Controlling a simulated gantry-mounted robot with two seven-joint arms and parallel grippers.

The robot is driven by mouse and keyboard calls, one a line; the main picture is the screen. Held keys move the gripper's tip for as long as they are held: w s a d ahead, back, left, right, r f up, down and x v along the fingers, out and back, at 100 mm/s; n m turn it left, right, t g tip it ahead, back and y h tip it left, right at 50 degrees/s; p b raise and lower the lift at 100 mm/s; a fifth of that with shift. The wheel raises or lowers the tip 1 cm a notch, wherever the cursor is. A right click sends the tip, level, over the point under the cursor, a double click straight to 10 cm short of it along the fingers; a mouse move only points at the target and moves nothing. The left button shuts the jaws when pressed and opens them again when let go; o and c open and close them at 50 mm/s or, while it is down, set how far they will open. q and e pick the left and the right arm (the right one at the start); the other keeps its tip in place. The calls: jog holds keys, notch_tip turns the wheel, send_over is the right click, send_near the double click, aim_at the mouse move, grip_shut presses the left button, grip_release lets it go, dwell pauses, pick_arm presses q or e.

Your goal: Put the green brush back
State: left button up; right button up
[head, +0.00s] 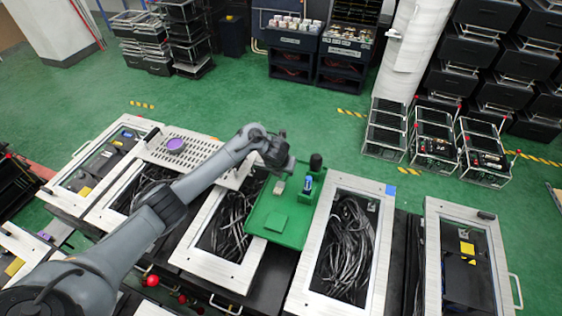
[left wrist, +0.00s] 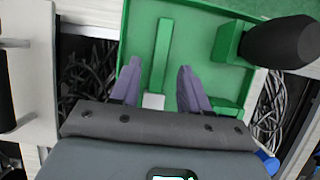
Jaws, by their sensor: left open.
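A slim green bar with a pale block at its near end, which looks like the green brush (left wrist: 162,55), lies over the green tray (left wrist: 138,22) in the left wrist view. In the head view the pale block (head: 279,187) shows on the green tray (head: 262,212), just below my left gripper (head: 281,172); the green bar is hard to make out there. In the left wrist view my left gripper (left wrist: 155,88) is open, its two purple-grey fingers spread to either side of the pale end. Whether they touch it cannot be told. My right gripper is not in view.
A black knob (head: 315,162) and a blue cylinder (head: 308,184) stand at the tray's right side, close to my left gripper. A flat green square (head: 275,222) lies on the tray's near part. White-framed panels with black cables (head: 347,245) flank the tray.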

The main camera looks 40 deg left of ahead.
aim_at(280, 184)
pick_arm(q)
jog(key=p+v, duration=0.3)
jog(key=v, duration=0.6)
jog(key=shift+r, duration=0.2)
jog(key=shift+s+d, duration=0.1)
